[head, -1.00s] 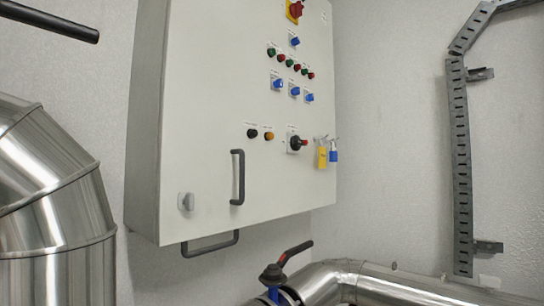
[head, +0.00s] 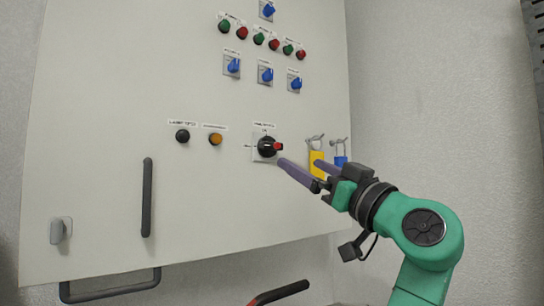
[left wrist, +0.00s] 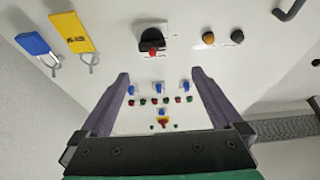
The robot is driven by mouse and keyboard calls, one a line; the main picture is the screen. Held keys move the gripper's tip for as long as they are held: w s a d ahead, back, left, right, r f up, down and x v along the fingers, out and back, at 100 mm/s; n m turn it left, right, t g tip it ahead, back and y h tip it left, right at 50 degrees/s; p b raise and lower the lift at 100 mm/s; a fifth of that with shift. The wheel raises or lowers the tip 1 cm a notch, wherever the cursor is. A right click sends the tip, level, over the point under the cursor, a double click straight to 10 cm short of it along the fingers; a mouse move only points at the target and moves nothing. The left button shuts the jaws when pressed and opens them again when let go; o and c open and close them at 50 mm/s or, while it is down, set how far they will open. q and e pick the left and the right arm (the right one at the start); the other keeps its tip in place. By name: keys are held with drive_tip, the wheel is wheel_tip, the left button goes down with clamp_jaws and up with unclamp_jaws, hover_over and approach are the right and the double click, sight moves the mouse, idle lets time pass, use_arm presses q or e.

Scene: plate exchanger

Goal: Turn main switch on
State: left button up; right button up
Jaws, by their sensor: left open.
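The main switch (head: 267,147) is a black rotary knob with a red tip on the white cabinet front. Its red tip points right in the head view. The switch also shows at the top of the left wrist view (left wrist: 156,40), with the red tip pointing down there. My left gripper (head: 300,164) is open and empty, with two purple fingers just right of and below the switch in the head view. In the left wrist view the fingers (left wrist: 160,74) are spread, and the knob lies beyond their tips. Contact cannot be made out. My right gripper is not in view.
A yellow padlock (head: 317,162) and a blue padlock (head: 341,161) hang close to the left gripper. A black button (head: 182,136) and an orange button (head: 215,139) sit left of the switch. A dark handle (head: 147,198) stands out from the cabinet (head: 95,100).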

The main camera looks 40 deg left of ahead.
use_arm(q)
drive_tip(key=p, duration=0.3)
approach(277, 149)
drive_tip(key=a+r, duration=0.2)
drive_tip(key=p+x, duration=0.1)
drive_tip(key=x, duration=0.2)
drive_tip(key=p+x, duration=0.1)
drive_tip(key=x, duration=0.2)
drive_tip(key=shift+s+a+p, duration=0.15)
drive_tip(key=shift+a+p, duration=0.15)
drive_tip(key=shift+a, duration=0.2)
drive_tip(key=shift+w+a+f, duration=0.15)
drive_tip(key=shift+w+a, duration=0.05)
drive_tip(key=shift+w, duration=0.05)
drive_tip(key=shift+d, duration=0.1)
drive_tip(key=shift+c, duration=0.9)
drive_tip(key=c, duration=1.1)
